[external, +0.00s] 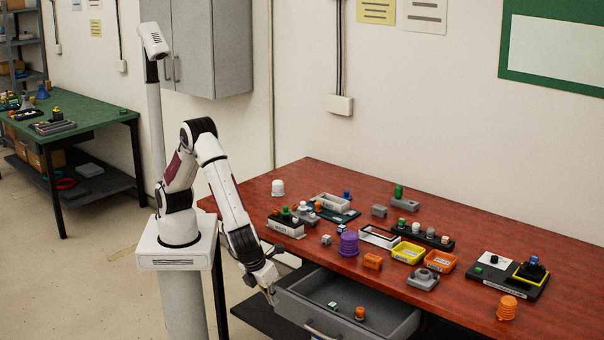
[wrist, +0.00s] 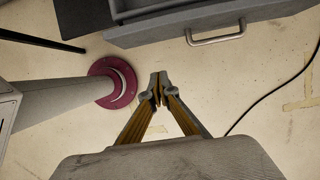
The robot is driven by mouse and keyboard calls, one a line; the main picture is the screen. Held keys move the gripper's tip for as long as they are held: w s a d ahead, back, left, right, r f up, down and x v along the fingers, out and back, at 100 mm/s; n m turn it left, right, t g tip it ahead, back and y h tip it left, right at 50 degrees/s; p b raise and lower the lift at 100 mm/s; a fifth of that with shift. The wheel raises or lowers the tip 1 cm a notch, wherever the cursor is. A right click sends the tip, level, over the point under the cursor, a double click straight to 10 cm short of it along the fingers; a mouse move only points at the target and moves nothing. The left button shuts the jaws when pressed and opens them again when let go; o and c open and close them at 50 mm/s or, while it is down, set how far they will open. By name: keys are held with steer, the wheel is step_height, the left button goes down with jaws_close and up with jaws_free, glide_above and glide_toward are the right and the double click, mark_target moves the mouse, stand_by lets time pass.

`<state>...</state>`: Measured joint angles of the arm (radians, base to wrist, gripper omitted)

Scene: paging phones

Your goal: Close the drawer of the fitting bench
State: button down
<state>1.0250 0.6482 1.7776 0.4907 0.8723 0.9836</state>
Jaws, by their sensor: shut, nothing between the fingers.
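The fitting bench (external: 455,235) has a red-brown top. Its grey drawer (external: 302,309) is pulled open below the front edge, with a few small parts inside, one of them orange (external: 360,313). The drawer handle (external: 321,331) is on its front face, partly cut off by the frame's lower edge. My gripper (external: 270,291) is beside the drawer's left front corner; I cannot tell in the external view whether they touch. In the wrist view my gripper (wrist: 158,88) is shut and empty above the floor, apart from the drawer front and its handle (wrist: 216,36) in the picture.
A dark lower shelf (external: 255,319) lies under the bench. A black cable (wrist: 270,95) runs across the otherwise largely clear floor.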

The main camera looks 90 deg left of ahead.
mark_target(289, 310)
steer(key=shift+w+a+f, duration=0.9)
steer(key=shift+f, duration=0.6)
steer(key=shift+w+a+f, duration=0.9)
steer(key=shift+f, duration=0.6)
steer(key=shift+w+a+f, duration=0.9)
steer(key=shift+f, duration=0.6)
steer(key=shift+w+a, duration=0.1)
steer(key=w+a, duration=1.5)
steer(key=shift+w+a, duration=0.35)
steer(key=shift+a, duration=0.05)
